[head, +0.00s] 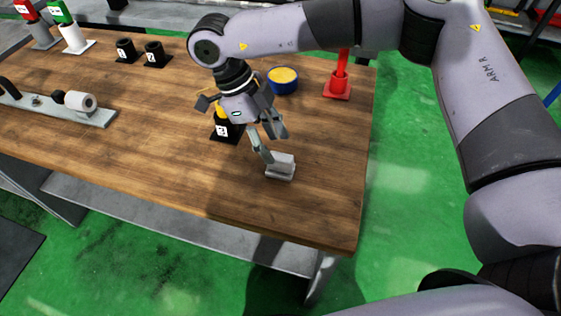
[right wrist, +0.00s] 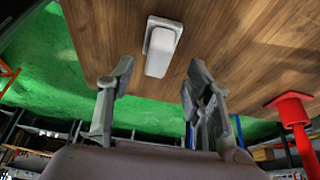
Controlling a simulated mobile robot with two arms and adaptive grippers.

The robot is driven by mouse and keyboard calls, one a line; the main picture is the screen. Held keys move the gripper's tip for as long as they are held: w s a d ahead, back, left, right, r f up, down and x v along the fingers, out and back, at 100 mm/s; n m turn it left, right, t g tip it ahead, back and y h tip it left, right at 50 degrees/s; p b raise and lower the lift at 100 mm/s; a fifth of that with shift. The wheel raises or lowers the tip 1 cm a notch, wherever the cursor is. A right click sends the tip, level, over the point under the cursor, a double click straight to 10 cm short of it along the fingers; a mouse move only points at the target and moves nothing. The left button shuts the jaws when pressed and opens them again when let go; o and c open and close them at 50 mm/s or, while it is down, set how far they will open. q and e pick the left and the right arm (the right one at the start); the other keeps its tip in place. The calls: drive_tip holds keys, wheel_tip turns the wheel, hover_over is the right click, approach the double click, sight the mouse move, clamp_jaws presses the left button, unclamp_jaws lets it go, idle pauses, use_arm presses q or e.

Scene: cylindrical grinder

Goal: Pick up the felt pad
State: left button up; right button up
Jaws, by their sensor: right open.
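A pale grey-white block, which looks like the felt pad (head: 281,163), lies on the wooden table near its right front corner. It sits on a slightly wider flat light base. In the right wrist view the pad (right wrist: 160,52) shows beyond the fingertips, roughly centred between them. My right gripper (head: 271,143) is open and empty, just behind and left of the pad in the head view. In the right wrist view its two fingers (right wrist: 159,80) are spread, with a gap between them and the pad. My left gripper is not in view.
A black numbered holder (head: 228,131) stands beside my right gripper, partly hidden by it. A blue tub with yellow contents (head: 283,80) and a red stand (head: 338,88) are farther back. The table's right and front edges are close to the pad.

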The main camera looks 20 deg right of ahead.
sight(279, 156)
drive_tip(key=p+x, duration=0.1)
drive_tip(key=x, duration=0.3)
drive_tip(key=shift+s+d, duration=0.1)
drive_tip(key=shift+s, duration=0.1)
drive_tip(key=shift+d+f, duration=0.2)
drive_tip(key=shift+f, duration=0.4)
drive_tip(key=shift+c, duration=0.4)
drive_tip(key=c, duration=1)
drive_tip(key=shift+r, duration=0.15)
wheel_tip(279, 156, up, 20)
drive_tip(key=shift+s+f+b, duration=0.1)
drive_tip(key=shift+b, duration=0.5)
clamp_jaws()
